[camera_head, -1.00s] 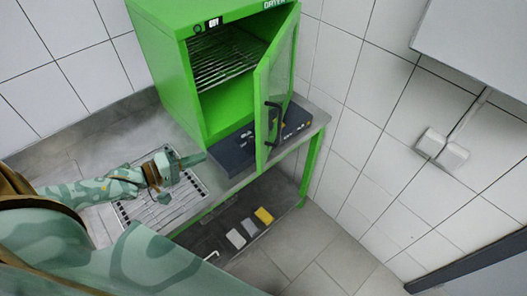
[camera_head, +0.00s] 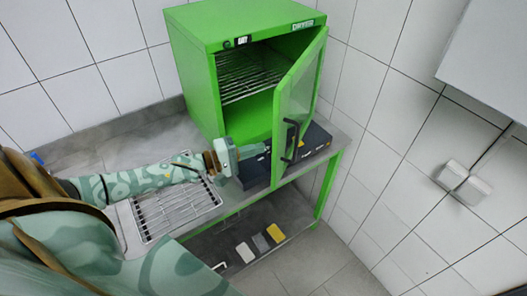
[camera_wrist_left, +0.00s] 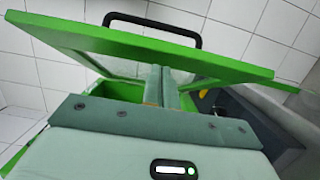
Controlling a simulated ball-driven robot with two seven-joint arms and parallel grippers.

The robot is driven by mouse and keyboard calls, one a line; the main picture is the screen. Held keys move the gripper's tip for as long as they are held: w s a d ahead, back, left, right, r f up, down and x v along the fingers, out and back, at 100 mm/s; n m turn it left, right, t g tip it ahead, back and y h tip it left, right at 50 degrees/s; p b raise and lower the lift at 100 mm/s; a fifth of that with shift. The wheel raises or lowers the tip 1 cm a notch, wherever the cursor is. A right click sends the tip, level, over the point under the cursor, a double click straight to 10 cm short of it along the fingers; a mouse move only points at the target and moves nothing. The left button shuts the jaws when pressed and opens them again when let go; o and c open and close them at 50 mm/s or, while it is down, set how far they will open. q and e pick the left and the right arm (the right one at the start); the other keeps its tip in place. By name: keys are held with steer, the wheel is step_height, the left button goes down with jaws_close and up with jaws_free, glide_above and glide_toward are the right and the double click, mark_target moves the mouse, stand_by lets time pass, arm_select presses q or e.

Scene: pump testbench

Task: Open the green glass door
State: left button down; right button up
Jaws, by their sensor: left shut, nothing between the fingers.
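The green-framed glass door (camera_head: 301,95) of the green dryer cabinet (camera_head: 191,82) stands partly open, swung out from its right side. Its black bar handle (camera_head: 291,143) is on the outer face. My left gripper (camera_head: 262,150) is shut and empty, low in front of the cabinet opening, by the door's free edge on the inner side. In the left wrist view, the shut fingers (camera_wrist_left: 161,86) point at the inner side of the door (camera_wrist_left: 225,68), and the handle (camera_wrist_left: 153,24) shows beyond it. I cannot tell whether the fingertips touch the door. My right gripper is not in view.
A wire rack (camera_head: 175,212) lies on the grey bench at the left. Several small blocks lie on the lower shelf (camera_head: 222,243). Open floor lies to the right of the bench.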

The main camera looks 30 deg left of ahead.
arm_select(q)
steer(key=shift+w+d+r, duration=0.1)
steer(key=shift+d+r, duration=0.05)
steer(key=shift+d, duration=1.3)
